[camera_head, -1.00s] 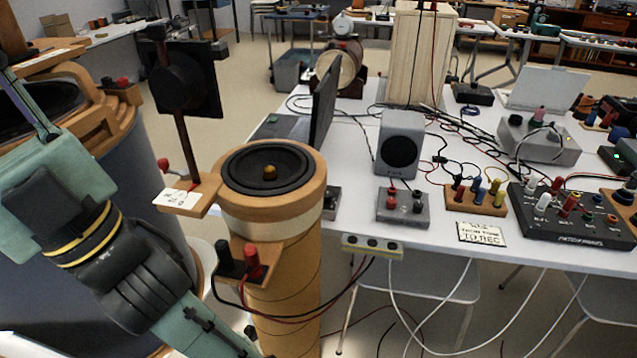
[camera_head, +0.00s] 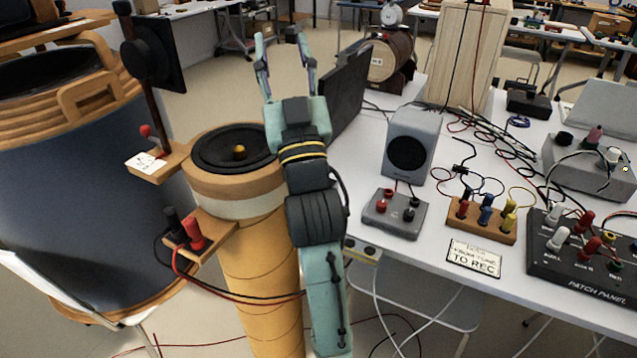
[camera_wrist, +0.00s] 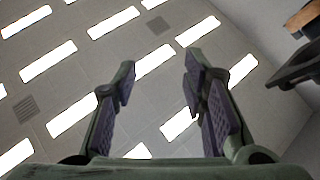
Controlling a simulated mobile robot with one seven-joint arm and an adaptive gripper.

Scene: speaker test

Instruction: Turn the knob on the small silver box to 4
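My gripper (camera_head: 281,45) points upward in the head view, above and behind the wooden tube with the round speaker. Its two fingers are apart with nothing between them. In the wrist view the open gripper (camera_wrist: 160,78) faces the ceiling lights. A small silver-grey box (camera_head: 395,214) with red and black posts lies on the white table in front of the grey speaker. A larger silver-grey box (camera_head: 592,178) at the right carries a black knob (camera_head: 564,138) and a pale knob (camera_head: 613,155). I cannot read any scale marks. My gripper is far from both boxes.
The wooden tube (camera_head: 262,258) stands left of the white table (camera_head: 365,150). A grey speaker (camera_head: 409,150), a wooden terminal block (camera_head: 480,222), a black patch panel (camera_head: 585,250) and loose cables crowd the table. A dark laptop screen (camera_head: 345,95) stands behind my arm.

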